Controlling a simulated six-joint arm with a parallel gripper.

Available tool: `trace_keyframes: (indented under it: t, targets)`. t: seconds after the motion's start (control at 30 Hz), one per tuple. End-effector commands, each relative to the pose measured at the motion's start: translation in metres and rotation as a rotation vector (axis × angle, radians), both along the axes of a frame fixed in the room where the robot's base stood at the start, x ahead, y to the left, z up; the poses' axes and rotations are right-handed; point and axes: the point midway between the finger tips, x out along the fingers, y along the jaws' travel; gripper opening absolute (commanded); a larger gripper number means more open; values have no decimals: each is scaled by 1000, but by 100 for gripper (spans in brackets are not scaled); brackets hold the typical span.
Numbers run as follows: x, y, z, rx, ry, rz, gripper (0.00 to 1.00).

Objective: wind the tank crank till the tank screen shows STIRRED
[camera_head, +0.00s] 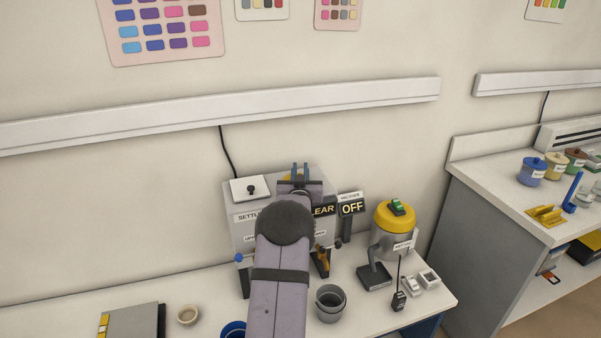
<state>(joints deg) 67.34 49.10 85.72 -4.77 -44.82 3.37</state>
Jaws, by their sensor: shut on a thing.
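The tank is a pale grey box (244,229) against the wall, with a label starting "SETTLI" on its front. A dark screen on it (324,210) shows the letters "EAR"; its left part is hidden by my arm. The crank itself is hidden behind the gripper and arm.
A second sign (352,208) reads OFF. A yellow-lidded pot (394,218) with a green switch stands right of the tank. A grey cup (330,303), a small beige bowl (188,315) and a blue bowl (233,330) are near the front.

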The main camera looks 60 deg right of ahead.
Motion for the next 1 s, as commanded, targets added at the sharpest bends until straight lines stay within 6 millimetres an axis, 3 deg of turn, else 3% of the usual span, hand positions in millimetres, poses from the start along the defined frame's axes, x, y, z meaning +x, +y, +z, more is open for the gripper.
trace_keyframes:
  t: [1.0]
  targets:
    - [8,-2,3,-6,-1,575,0]
